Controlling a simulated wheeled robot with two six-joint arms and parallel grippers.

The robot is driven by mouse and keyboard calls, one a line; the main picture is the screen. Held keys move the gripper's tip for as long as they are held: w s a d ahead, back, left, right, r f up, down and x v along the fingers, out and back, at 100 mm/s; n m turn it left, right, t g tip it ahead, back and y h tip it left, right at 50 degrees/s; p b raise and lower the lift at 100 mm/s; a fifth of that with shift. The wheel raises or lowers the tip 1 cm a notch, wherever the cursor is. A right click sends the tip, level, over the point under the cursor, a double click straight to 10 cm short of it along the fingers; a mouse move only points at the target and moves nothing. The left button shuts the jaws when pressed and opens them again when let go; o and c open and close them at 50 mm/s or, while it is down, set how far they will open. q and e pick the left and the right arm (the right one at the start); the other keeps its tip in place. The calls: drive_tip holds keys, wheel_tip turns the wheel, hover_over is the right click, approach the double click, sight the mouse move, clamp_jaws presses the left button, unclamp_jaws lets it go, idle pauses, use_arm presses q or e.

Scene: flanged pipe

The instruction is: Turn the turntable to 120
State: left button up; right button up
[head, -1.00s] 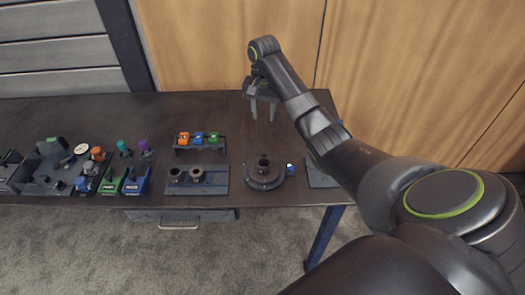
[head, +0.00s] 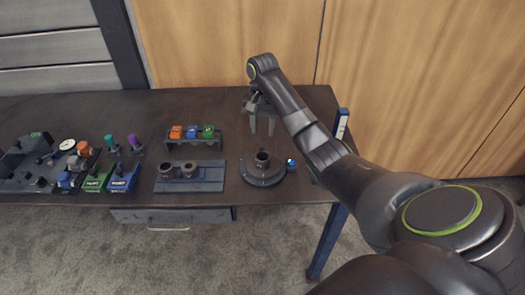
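The turntable (head: 262,178) is a dark round disc near the front edge of the bench, with an upright flanged pipe (head: 262,158) at its middle. A small blue-lit knob or marker (head: 291,163) sits at its right side. Any angle marks are too small to read. My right gripper (head: 262,126) hangs above the bench behind the turntable, fingers pointing down and apart, with nothing between them. It does not touch the turntable. My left gripper is not in view.
A plate with two dark rings (head: 190,176) lies left of the turntable. Behind it stands a rack with orange, blue and green pieces (head: 192,133). Green and blue bins (head: 122,179) and assorted parts fill the left. A blue-topped post (head: 342,122) stands at the right edge.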

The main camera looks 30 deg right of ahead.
sight(263, 148)
wheel_tip(263, 148, down, 7)
drive_tip(key=shift+f, duration=0.1)
drive_tip(key=shift+c, duration=0.4)
clamp_jaws()
